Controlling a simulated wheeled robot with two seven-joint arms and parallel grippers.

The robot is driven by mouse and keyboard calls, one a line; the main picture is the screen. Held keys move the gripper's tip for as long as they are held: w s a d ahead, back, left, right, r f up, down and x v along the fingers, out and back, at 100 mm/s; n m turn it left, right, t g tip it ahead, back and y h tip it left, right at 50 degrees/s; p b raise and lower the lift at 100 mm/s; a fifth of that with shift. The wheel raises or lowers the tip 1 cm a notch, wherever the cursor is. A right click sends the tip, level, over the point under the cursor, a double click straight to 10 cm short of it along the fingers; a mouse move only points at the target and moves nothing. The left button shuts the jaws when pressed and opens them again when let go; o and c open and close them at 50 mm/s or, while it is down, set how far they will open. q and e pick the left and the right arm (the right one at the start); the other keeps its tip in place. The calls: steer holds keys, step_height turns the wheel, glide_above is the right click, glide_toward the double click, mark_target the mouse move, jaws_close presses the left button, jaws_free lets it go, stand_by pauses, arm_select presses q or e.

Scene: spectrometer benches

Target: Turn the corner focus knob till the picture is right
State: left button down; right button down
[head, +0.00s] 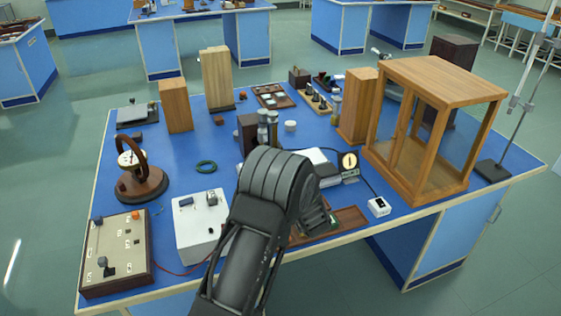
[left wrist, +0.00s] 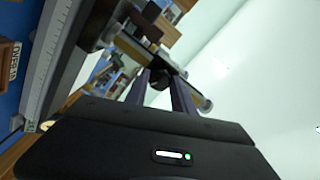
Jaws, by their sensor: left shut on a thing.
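In the left wrist view, the two fingers of my left gripper (left wrist: 163,86) are shut on a small dark knob (left wrist: 158,78). The knob sits by a brass-coloured instrument tube (left wrist: 132,48); the fingers hide part of it. In the head view my left arm covers this gripper and the knob, so their contact does not show there. A small dark display (head: 348,162) with a round, pale yellow picture stands right of my arm. It shows a dark upright mark near its middle; its sharpness is too small to judge. My right gripper is not in view.
A wooden glass-sided case (head: 435,90) stands at the right of the blue bench (head: 175,168). A white box (head: 201,225) and a switch panel (head: 115,255) lie left of my arm. A scale bar (left wrist: 48,65) is close in the left wrist view.

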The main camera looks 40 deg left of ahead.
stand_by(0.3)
arm_select(q)
steer(key=c, duration=1.1)
jaws_free()
steer(key=shift+o, duration=0.2)
steer(key=b+v, duration=0.1)
steer(key=v, duration=0.6)
steer(key=shift+s+d+b, duration=0.25)
steer(key=shift+d+b, duration=0.1)
